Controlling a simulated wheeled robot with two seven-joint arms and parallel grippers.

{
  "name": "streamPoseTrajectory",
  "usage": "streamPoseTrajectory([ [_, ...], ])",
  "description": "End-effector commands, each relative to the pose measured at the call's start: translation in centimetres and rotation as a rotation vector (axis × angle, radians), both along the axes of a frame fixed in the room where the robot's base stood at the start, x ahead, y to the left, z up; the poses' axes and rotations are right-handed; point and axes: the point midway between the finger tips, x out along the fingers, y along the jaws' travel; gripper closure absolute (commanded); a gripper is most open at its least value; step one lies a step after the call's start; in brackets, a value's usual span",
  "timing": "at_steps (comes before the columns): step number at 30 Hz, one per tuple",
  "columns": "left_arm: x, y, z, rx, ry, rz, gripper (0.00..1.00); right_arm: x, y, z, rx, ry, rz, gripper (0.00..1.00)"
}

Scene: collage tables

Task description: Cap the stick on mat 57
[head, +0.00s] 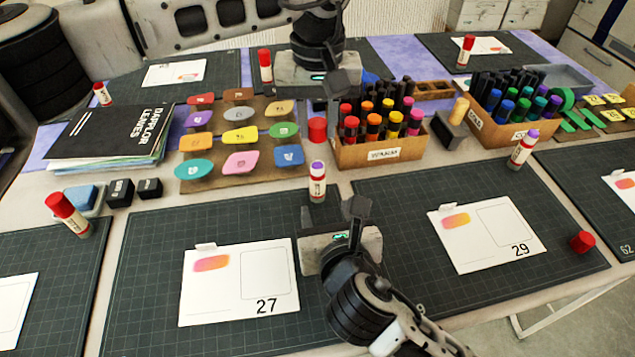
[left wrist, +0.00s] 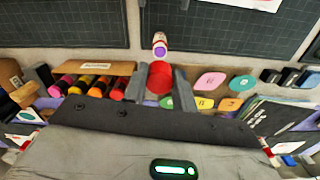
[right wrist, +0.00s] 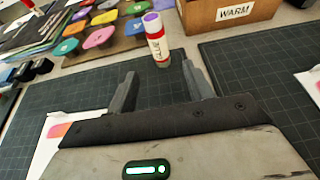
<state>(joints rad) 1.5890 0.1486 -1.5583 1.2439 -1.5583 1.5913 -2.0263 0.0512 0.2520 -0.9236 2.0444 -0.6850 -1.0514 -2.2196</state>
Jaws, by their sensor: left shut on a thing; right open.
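An uncapped glue stick (head: 317,184) with a purple tip stands upright at the rear right corner of the mat (head: 140,250) whose card reads 27. It also shows in the left wrist view (left wrist: 160,45) and right wrist view (right wrist: 157,42). My left gripper (head: 317,115) is shut on a red cap (head: 317,130), behind and above the stick; the cap shows between its fingers in the left wrist view (left wrist: 159,78). My right gripper (head: 330,215) is open and empty in front of the stick, which appears between its fingers. I can read no number 57.
Another purple-tipped stick (head: 522,149) stands at the right; a loose red cap (head: 582,242) lies on the card-29 mat (head: 400,270). The marker box (head: 383,153) and palette board (head: 240,183) stand behind the stick.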

Motion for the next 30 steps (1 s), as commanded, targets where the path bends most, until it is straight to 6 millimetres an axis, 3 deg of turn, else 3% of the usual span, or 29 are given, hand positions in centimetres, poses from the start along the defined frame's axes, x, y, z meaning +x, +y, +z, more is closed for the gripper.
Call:
streamPoseTrajectory([
  [7, 0.0, 0.0, 0.1, 0.000, 0.000, 0.000, 0.94, 0.2, 0.0, 0.0, 0.004, 0.003, -0.003, 0.49],
  [11, 0.0, 0.0, 0.1, 0.000, 0.000, 0.000, 0.94, 1.4, 0.2, -0.4, 0.004, 0.001, -0.003, 0.49],
  [24, 0.0, 0.0, 0.1, 0.000, 0.000, 0.000, 0.94, 8.6, 1.5, -3.5, 0.006, 0.004, -0.004, 0.49],
  [30, 0.0, 0.0, 0.1, 0.000, 0.000, 0.000, 0.94, 10.4, 1.9, -4.3, 0.007, 0.003, -0.003, 0.49],
])
